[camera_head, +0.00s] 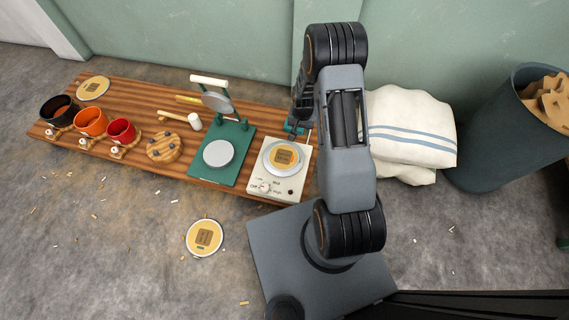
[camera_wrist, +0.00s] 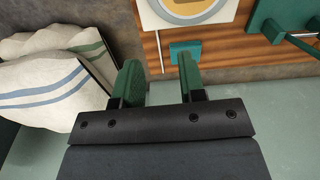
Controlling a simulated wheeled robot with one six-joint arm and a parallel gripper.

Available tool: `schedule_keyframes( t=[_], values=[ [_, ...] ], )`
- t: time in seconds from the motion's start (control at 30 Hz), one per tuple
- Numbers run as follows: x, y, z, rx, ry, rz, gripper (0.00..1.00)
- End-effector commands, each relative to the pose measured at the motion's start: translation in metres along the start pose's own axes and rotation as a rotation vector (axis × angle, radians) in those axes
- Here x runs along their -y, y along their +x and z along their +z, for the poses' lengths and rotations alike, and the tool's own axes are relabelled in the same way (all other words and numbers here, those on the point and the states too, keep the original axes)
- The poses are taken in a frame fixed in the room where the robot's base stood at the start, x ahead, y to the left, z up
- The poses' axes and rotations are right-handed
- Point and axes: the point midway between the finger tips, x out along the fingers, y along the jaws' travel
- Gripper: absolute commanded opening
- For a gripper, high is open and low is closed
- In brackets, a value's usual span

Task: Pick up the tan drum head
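Three round tan discs look like drum heads. One (camera_head: 284,157) lies in a silver ring on the white device at the bench's right end, and its edge shows at the top of the wrist view (camera_wrist: 190,7). Another (camera_head: 204,237) lies on the floor in front of the bench. A third (camera_head: 93,88) lies at the bench's far left corner. I cannot tell which one the task names. My gripper (camera_wrist: 160,78) is open and empty, its green fingers wide apart behind the bench's right end. In the head view my arm partly hides it.
The wooden bench (camera_head: 145,97) holds a green press (camera_head: 240,150), a mallet (camera_head: 195,121) and three cups, including an orange one (camera_head: 91,122). White sacks (camera_head: 408,125) and a dark bin (camera_head: 505,140) stand to the right. The floor at front left is mostly clear, with scattered chips.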

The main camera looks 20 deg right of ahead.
Motion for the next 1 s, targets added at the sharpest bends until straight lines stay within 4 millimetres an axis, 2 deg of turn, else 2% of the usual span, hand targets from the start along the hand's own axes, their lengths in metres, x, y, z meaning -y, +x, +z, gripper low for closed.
schedule_keyframes(
  t=[0.03,0.1,0.5,0.73,1.0],
  values=[
    [-0.003,0.029,0.001,0.01,0.014,0.004,0.37],
    [-0.007,0.05,0.002,0.018,0.031,0.007,0.37],
    [-0.013,0.127,0.006,0.032,0.06,0.012,0.37],
    [-0.014,0.16,0.007,0.031,0.06,0.012,0.37],
    [-0.014,0.171,0.007,0.03,0.059,0.012,0.37]
  ],
)
